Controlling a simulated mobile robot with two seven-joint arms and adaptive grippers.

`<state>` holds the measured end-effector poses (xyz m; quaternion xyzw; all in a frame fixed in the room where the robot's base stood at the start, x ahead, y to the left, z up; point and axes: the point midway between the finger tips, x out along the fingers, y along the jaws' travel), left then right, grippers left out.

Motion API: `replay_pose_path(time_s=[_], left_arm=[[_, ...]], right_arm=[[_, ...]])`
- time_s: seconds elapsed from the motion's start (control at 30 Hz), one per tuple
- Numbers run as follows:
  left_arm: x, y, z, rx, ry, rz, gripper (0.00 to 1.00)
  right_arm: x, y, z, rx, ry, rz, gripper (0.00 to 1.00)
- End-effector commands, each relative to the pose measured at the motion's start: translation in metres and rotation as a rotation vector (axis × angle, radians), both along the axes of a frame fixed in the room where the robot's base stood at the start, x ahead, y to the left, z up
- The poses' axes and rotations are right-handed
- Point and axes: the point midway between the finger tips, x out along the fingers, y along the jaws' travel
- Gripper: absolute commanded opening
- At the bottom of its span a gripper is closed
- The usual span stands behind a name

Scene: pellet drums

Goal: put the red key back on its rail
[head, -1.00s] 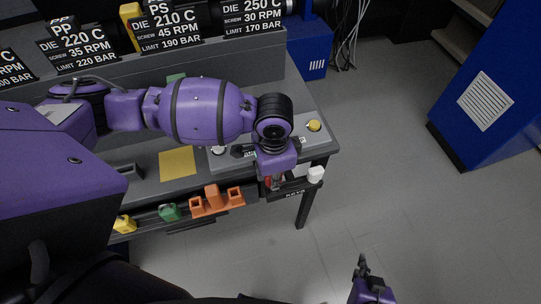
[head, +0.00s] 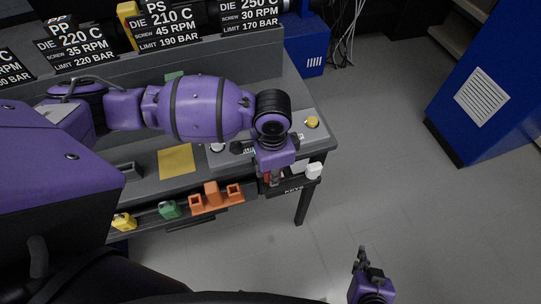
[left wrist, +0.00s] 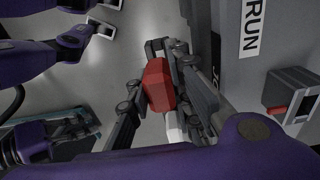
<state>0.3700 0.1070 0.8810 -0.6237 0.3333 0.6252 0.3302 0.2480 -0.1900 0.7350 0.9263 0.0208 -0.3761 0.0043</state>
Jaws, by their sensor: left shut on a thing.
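The red key (left wrist: 158,85) is a red block between the fingers of my left gripper (left wrist: 160,95), which is shut on it. In the head view my left gripper (head: 270,178) points down at the console's front right corner, beside the dark rail marked KEYS (head: 292,189). Only a little of the red key (head: 266,178) shows there. A white key (head: 314,171) is at the rail's right end. Whether the red key touches the rail is unclear. My right gripper (head: 362,260) is low in the head view, over the floor and away from the rail; its opening is unclear.
Orange (head: 215,198), green (head: 170,209) and yellow (head: 124,222) pieces are along the console's front edge. A yellow sheet (head: 176,161) and a yellow button (head: 312,122) are on top. A blue cabinet (head: 490,110) stands right. The floor between is clear.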

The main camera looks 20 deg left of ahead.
Motion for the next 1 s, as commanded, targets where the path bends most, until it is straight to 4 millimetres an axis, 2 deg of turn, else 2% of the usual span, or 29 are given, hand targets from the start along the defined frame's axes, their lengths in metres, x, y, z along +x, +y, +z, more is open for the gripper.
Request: replay_pose_path(time_s=[0.27, 1.0], left_arm=[[0.0, 0.0, -0.003, 0.0, 0.001, 0.0, 0.0], [-0.001, 0.0, -0.03, -0.001, 0.003, 0.0, 0.0]], right_arm=[[-0.001, 0.0, -0.001, -0.001, 0.003, -0.001, 0.0], [-0.009, -0.001, -0.009, -0.001, 0.022, -0.001, 0.0]])
